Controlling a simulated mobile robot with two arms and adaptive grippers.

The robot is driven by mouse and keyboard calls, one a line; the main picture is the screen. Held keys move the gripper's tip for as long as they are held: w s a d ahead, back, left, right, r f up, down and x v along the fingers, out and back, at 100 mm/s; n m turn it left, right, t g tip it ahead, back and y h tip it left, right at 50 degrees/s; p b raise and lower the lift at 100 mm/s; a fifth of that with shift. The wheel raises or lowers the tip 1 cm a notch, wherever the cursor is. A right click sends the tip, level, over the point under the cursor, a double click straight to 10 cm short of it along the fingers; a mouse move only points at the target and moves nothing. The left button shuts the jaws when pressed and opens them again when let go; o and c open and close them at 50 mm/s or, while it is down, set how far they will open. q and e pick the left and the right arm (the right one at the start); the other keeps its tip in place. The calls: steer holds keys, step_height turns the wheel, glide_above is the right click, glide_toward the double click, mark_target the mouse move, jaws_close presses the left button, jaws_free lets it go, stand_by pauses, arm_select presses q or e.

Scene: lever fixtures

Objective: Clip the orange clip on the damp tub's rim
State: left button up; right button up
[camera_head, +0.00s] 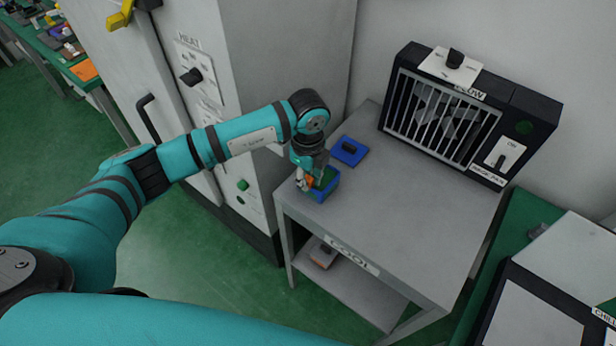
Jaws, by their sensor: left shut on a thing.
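A small blue tub (324,190) with a dark green inside stands at the left end of the grey table. My left gripper (305,182) points down at the tub's left rim. It is shut on a small orange clip (309,181), which sits at or just over that rim. I cannot tell whether the clip grips the rim or only touches it. The gripper hides part of the tub. My right gripper is not in view.
A blue lid with a dark handle (349,150) lies behind the tub. A black fan unit (440,115) stands at the table's back. A grey cabinet (215,90) stands left of the table (400,225). An orange-and-grey object (323,254) lies on the lower shelf.

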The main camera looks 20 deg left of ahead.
arm_select(q)
steer(key=shift+f, duration=0.2)
steer(key=shift+s+f+b, duration=0.1)
steer(key=shift+f+b, duration=0.25)
steer(key=shift+b, duration=0.15)
steer(key=o, duration=1.3)
steer(key=shift+s+f, duration=0.15)
steer(key=shift+f, duration=0.05)
steer(key=shift+c, duration=0.2)
